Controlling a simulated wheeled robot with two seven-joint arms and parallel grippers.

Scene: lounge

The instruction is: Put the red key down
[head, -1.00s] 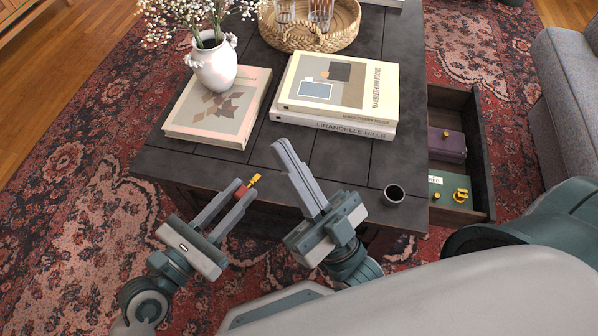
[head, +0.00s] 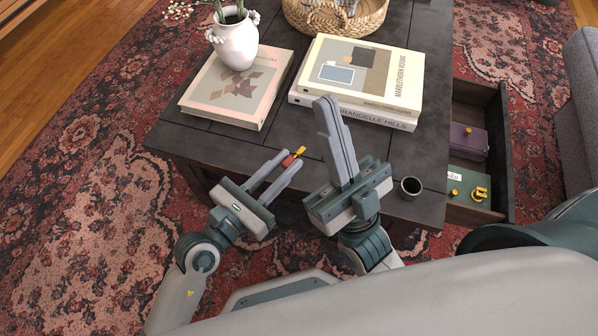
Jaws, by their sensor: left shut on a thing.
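The red key (head: 289,161) has a red body and a yellow end that points up and right. My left gripper (head: 287,164) is shut on it, with the key between the fingertips. In the head view the key appears over the near edge of the dark coffee table (head: 225,145); its height above the top is hard to tell. My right gripper (head: 327,103) is just to the right, with its fingers together, and I see nothing between them. It hides part of the table top.
A book (head: 215,105) with a white vase (head: 235,45) and two stacked books (head: 360,75) lie behind the grippers. A small dark cup (head: 410,187) stands near the right corner. An open drawer (head: 505,150) holds a purple box (head: 468,142) and a green box (head: 462,180). Bare table shows between the books.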

